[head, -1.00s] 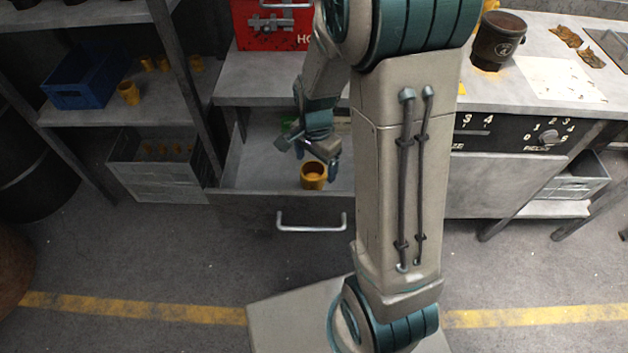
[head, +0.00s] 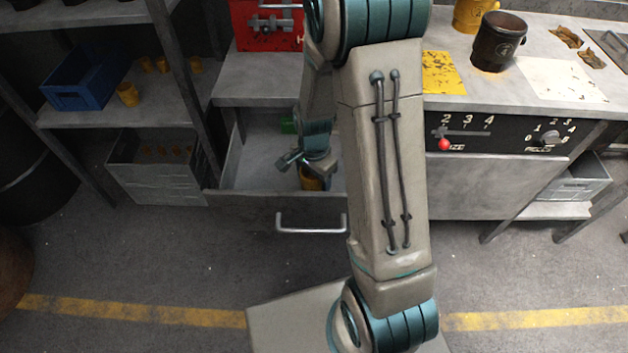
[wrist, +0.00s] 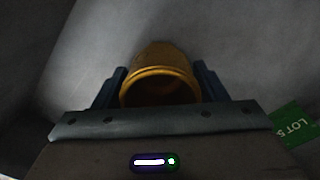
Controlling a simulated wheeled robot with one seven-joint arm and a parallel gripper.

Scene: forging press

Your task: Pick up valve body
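The valve body, taken to be the yellow-orange hollow cylinder (head: 312,182), stands in the open drawer (head: 262,160). In the head view my gripper (head: 312,172) is right above it and hides most of it. In the wrist view the valve body (wrist: 160,76) lies between the two dark fingers of my gripper (wrist: 160,84), its open rim towards the camera. One finger is on each side, close to its wall. The fingers look open; contact cannot be made out.
A green "LOT 5" tag (wrist: 293,124) lies in the drawer beside the valve body. The drawer front with its handle (head: 311,228) stands out from the bench. A shelf with a blue crate (head: 85,82) and small yellow parts is at left. A black mug (head: 498,42) stands on the bench.

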